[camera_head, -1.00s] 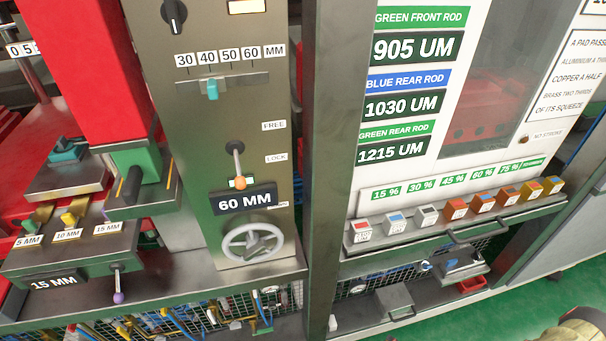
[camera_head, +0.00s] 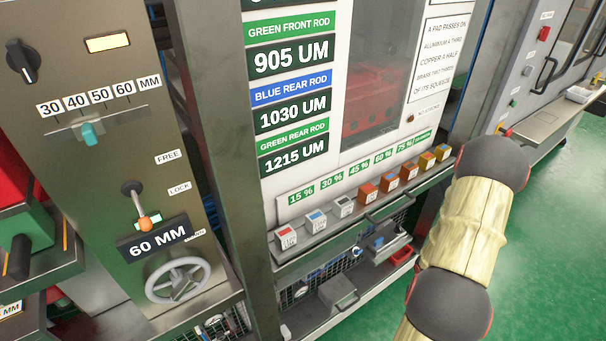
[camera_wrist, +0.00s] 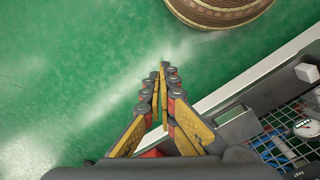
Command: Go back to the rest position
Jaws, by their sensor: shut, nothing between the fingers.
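My gripper (camera_wrist: 161,72) shows in the wrist view, pointing over the green floor. Its two yellow-and-grey fingers are shut with their tips together, and nothing is between them. In the head view my arm rises at the lower right, and the gripper itself is out of that picture. No rest position is marked in either view.
The machine panel (camera_head: 100,190) with a handwheel (camera_head: 178,281) stands at left. A shelf of small pad blocks (camera_head: 343,206) runs below the rod readouts. A wire-mesh tray (camera_wrist: 285,135) lies right of my gripper; a round woven object (camera_wrist: 220,8) is above. Green floor (camera_head: 545,240) is open at right.

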